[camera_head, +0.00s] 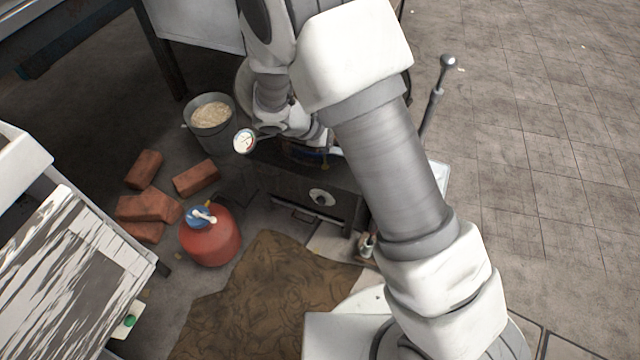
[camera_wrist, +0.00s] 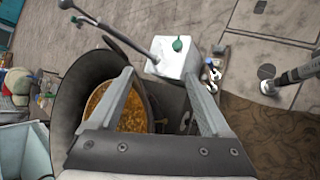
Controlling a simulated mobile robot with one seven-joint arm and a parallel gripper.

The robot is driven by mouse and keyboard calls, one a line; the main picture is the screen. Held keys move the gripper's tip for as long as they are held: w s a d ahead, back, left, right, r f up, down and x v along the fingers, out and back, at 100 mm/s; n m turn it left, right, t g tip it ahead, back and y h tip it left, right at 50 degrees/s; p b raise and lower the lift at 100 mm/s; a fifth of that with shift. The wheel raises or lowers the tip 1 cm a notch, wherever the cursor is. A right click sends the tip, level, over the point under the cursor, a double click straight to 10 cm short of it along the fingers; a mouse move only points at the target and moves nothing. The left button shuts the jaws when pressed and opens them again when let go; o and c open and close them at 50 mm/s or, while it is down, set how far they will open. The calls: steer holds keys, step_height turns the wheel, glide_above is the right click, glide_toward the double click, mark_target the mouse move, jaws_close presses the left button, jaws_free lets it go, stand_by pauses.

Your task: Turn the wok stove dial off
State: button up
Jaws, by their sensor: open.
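The wok stove (camera_head: 283,185) is a dark, low box on the floor in the head view. A round pale dial with a dark centre (camera_head: 321,197) is on its front face. My arm covers the stove's right side and hides the gripper in the head view. In the wrist view my gripper (camera_wrist: 160,76) is open, its two fingers wide apart with nothing gripped. A large dark wok (camera_wrist: 78,97) with orange-brown contents lies beyond and beside the left finger.
A red gas canister (camera_head: 211,238) with a blue top stands left of the stove, near loose bricks (camera_head: 148,205) and a grain-filled bucket (camera_head: 210,122). A brown cloth (camera_head: 265,300) lies in front. A ball-ended rod (camera_head: 433,100) sticks up at right. The paved floor at right is clear.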

steer(key=w+a+f+n+t+b, duration=0.1)
steer(key=a+f+n+t+b, duration=0.2)
steer(key=f, duration=0.7)
steer(key=a+f+n+t+b, duration=0.15)
steer(key=a+f+n, duration=0.35)
steer(key=f, duration=0.5)
steer(key=n+t+y+b, duration=0.4)
steer(key=n+y, duration=0.1)
steer(key=n, duration=0.5)
glide_toward(320, 203)
steer(key=b+x, duration=0.6)
steer(key=x, duration=0.2)
steer(key=shift+f, duration=0.1)
steer(key=shift+w+d+f, duration=0.1)
steer(key=shift+w+f, duration=0.05)
steer(key=shift+w, duration=0.35)
jaws_close()
